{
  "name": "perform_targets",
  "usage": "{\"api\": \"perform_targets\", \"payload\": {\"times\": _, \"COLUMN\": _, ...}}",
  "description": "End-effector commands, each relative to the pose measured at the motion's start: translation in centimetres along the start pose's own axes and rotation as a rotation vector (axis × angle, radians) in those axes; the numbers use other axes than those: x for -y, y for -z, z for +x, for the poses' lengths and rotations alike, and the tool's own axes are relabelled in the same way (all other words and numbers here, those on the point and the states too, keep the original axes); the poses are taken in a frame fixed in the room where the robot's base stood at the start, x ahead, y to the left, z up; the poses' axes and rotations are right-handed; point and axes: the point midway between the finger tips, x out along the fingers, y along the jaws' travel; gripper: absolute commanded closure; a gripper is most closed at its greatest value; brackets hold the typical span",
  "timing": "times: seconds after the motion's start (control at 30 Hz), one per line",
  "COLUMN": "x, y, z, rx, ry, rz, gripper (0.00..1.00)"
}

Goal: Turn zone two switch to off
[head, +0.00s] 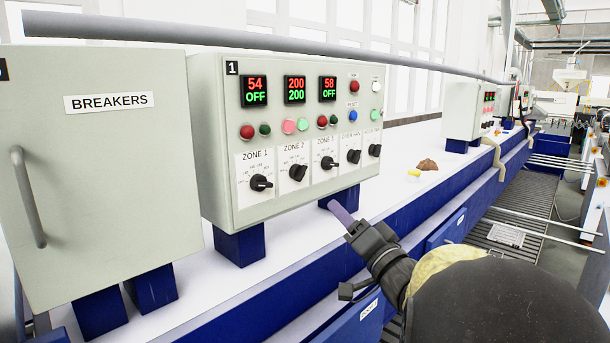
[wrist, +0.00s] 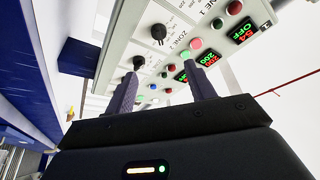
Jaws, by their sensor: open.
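The zone two switch (head: 298,172) is a black rotary knob on a white label plate, between the zone one knob (head: 261,182) and zone three knob (head: 328,163). Its pointer angles toward the lower left. The display above it (head: 295,89) reads 200 over 200. My gripper (head: 337,208) is below and right of the knobs in the head view, apart from the panel. In the wrist view my gripper (wrist: 160,72) is open and empty, its fingers spread toward the panel; the zone two knob (wrist: 138,62) shows near the left fingertip.
The grey control box (head: 225,205) stands on blue feet over a white ledge. A breaker cabinet (head: 110,190) with a bar handle is to the left. A long grey rail (head: 250,38) runs across above. Zones one and three displays read OFF.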

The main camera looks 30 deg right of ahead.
Motion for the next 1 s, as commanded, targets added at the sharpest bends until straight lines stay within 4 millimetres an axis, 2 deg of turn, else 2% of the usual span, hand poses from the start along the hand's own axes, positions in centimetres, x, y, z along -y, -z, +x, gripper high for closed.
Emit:
{"api": "perform_targets", "payload": {"times": 0.17, "x": 0.2, "y": 0.1, "z": 2.2, "rx": 0.003, "ry": -0.001, "rz": 0.002, "gripper": 0.45}}
{"api": "perform_targets", "payload": {"times": 0.8, "x": 0.3, "y": 0.2, "z": 13.5, "rx": 0.003, "ry": -0.001, "rz": 0.001, "gripper": 0.45}}
{"api": "perform_targets", "payload": {"times": 1.0, "x": 0.2, "y": 0.1, "z": 16.3, "rx": 0.001, "ry": -0.001, "rz": 0.000, "gripper": 0.45}}
